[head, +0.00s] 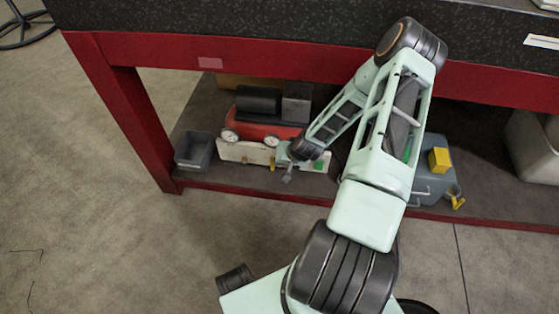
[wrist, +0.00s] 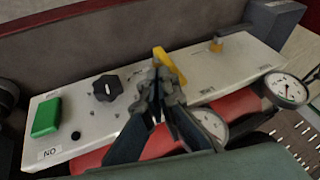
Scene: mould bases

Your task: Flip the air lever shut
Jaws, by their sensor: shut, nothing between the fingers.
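The yellow lever (wrist: 170,66) stands out from the white control panel (wrist: 112,117) in the wrist view, slanting beside my fingertips. Its base is hidden behind the fingers. My gripper (wrist: 163,84) is shut and empty, with its tips right at the lever; I cannot tell whether they touch it.
The panel also carries a green button (wrist: 46,117), a black knob (wrist: 107,88) and a brass-coloured fitting (wrist: 216,45). A round gauge (wrist: 287,91) is nearby. A grey bin (head: 194,151) and a grey box with a yellow block (head: 439,160) stand on the shelf under the bench (head: 240,53).

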